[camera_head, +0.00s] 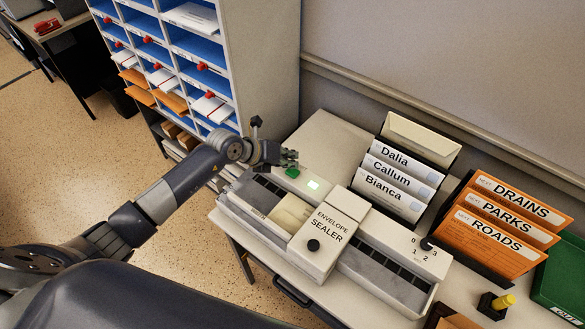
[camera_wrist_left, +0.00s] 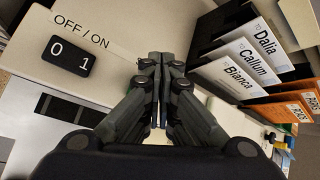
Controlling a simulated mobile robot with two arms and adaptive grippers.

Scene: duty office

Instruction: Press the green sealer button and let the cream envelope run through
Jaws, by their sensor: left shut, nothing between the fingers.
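The envelope sealer (camera_head: 322,236) is a long pale machine on the table, with a black knob on its labelled housing. A cream envelope (camera_head: 287,216) lies on its feed track, against the left side of the housing. In the left wrist view the shut fingers (camera_wrist_left: 160,62) hide the button. My right gripper is not in view.
A black OFF/ON switch (camera_wrist_left: 70,55) shows in the left wrist view. Name-labelled envelopes (camera_head: 395,180) stand in a rack behind the sealer. Orange envelopes (camera_head: 505,225) stand to the right. A pigeonhole cabinet (camera_head: 265,70) stands close behind my left arm. A yellow-topped object (camera_head: 497,304) is at front right.

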